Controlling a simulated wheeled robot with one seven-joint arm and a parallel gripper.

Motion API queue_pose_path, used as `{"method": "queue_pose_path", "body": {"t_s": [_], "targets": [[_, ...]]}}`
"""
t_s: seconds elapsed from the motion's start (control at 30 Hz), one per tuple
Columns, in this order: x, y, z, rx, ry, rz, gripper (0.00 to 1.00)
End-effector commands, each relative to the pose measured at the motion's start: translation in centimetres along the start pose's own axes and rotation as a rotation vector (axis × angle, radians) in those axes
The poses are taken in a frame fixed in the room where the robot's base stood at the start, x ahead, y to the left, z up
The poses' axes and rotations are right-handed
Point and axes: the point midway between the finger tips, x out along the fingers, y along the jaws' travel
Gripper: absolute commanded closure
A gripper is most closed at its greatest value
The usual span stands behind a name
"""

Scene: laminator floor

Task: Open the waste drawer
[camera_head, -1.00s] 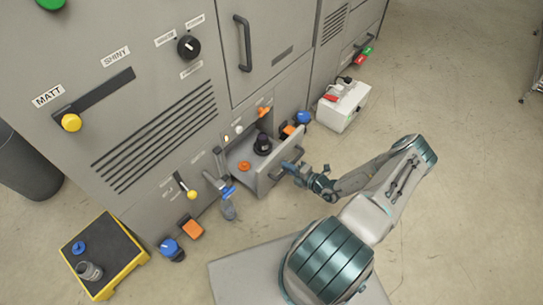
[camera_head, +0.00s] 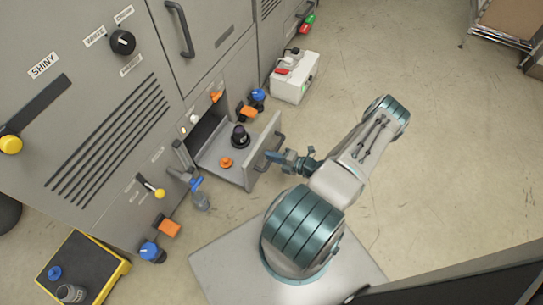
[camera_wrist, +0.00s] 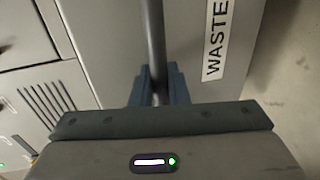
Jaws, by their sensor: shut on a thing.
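The waste drawer (camera_head: 250,165) stands pulled out of the grey machine, its inside showing. A black object (camera_head: 239,137) and a small orange knob-shaped object (camera_head: 226,162) are in it. In the wrist view the drawer front (camera_wrist: 205,25) carries a "WASTE" label. My gripper (camera_head: 275,157) is at the outer face of the drawer front. In the wrist view my gripper (camera_wrist: 160,88) is shut on the dark bar handle (camera_wrist: 153,35), one finger on each side. The fingertips are partly hidden behind the gripper body.
A white box (camera_head: 294,80) stands on the floor beside the machine, beyond the drawer. A yellow-edged black step (camera_head: 80,270) is at the lower left. Blue and orange items lie along the machine's foot. The floor at right is open.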

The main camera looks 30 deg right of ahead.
Motion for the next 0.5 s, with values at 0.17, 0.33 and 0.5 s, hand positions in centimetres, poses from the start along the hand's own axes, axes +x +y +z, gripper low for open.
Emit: {"method": "queue_pose_path", "body": {"t_s": [0.17,0.33,0.5], "targets": [[0.02,-0.02,-0.09,0.0,0.002,0.0,0.67],[0.0,-0.01,-0.03,0.0,0.0,0.0,0.67],[-0.8,0.05,0.05,0.0,-0.001,-0.002,0.67]]}}
